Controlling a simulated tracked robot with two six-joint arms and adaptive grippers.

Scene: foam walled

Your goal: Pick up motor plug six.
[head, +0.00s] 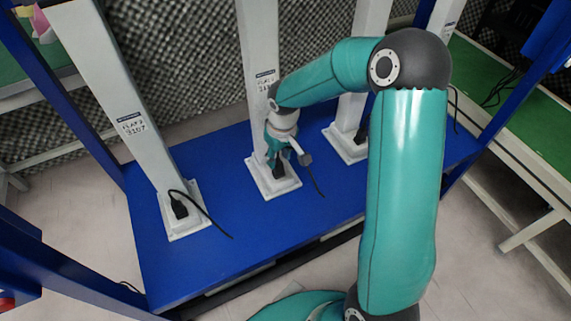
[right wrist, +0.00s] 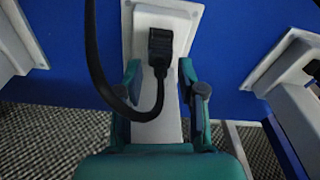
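Several black plugs with cables sit at the feet of white columns on a blue platform (head: 240,225). No plug number is readable, so I cannot tell which is six. My right gripper (head: 290,158) is at the foot of the middle column, over its black plug (head: 279,171). In the right wrist view its two fingers (right wrist: 161,82) stand apart, one on each side of the plug (right wrist: 160,48), with a gap on both sides. The plug is still at the white base plate (right wrist: 192,22). My left gripper does not show.
The left column (head: 112,105) has another plug (head: 179,207), and the right column has one (head: 361,133). The middle plug's thick black cable (right wrist: 95,60) loops down on the left in the wrist view, close by the left finger. Blue frame posts stand around the platform.

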